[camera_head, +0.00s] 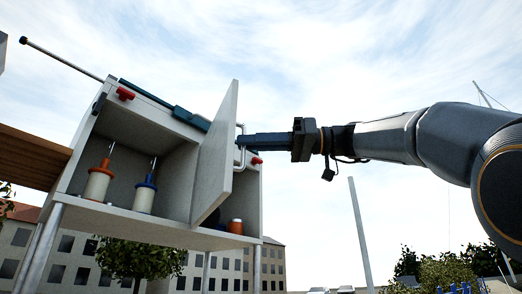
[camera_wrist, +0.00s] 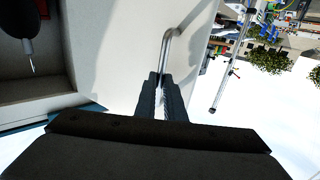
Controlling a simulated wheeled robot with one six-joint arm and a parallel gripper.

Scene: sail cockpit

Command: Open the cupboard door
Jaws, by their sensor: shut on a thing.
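The cupboard (camera_head: 130,215) stands raised on metal legs at the left of the head view. Its white door (camera_head: 217,155) stands swung out from the cupboard front, and the inside shows to its left. A metal bar handle (camera_head: 241,150) is on the door's right-hand face. My gripper (camera_head: 240,140) reaches in from the right and is shut on the handle. In the wrist view the handle (camera_wrist: 168,45) runs down between the fingers of my gripper (camera_wrist: 162,80), beside the white door face (camera_wrist: 115,50).
An orange jar (camera_head: 235,226) stands at the right, beyond the door. A brown plank (camera_head: 30,155) meets the cupboard's left side. Open air surrounds my arm on the right.

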